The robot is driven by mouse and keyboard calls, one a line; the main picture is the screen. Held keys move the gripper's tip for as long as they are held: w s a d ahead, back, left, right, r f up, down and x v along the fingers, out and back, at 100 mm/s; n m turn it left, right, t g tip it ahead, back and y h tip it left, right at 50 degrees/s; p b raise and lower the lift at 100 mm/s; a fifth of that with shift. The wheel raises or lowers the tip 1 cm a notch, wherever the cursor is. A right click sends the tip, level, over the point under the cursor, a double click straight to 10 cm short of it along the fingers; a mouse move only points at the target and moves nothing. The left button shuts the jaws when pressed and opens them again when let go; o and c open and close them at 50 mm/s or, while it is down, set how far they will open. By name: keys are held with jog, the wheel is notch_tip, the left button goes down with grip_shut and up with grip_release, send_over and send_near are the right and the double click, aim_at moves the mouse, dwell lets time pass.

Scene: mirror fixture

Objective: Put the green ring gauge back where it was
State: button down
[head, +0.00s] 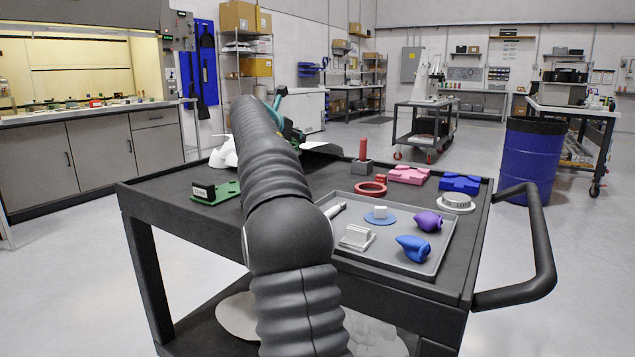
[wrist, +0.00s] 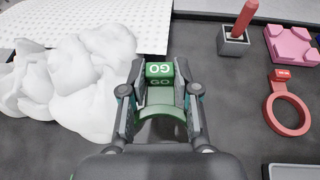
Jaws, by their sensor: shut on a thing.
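The green ring gauge (wrist: 160,112), with a "GO" tag block, is between the fingers of my gripper (wrist: 163,88) in the wrist view. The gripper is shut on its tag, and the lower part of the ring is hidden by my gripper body. In the head view my arm covers most of the gripper (head: 288,120), and the green gauge cannot be made out. The gripper is over the far part of the dark cart top (wrist: 225,130). I cannot tell whether the gauge touches it. The red ring gauge (wrist: 287,112) lies to the right.
Left of the gripper lies a crumpled white cloth (wrist: 75,85) by a white perforated sheet (wrist: 120,20). To the right are a grey block with red pin (wrist: 233,40) and a pink block (wrist: 291,45). A grey tray (head: 420,268) with small parts sits nearer. A green plate (head: 228,188) is left.

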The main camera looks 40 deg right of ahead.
jog(key=m+g, duration=0.2)
send_over(332, 178)
jog(key=shift+w+d+t+h+p, duration=0.1)
jog(key=shift+t+h+p, duration=0.2)
jog(key=shift+h, duration=0.1)
jog(key=shift+n, duration=0.3)
notch_tip(332, 178, down, 8)
jog(key=b, duration=0.3)
jog(key=shift+f, duration=0.85)
jog(key=shift+f, duration=0.15)
jog(key=c, duration=0.8)
grip_release()
jog(key=shift+c, duration=0.2)
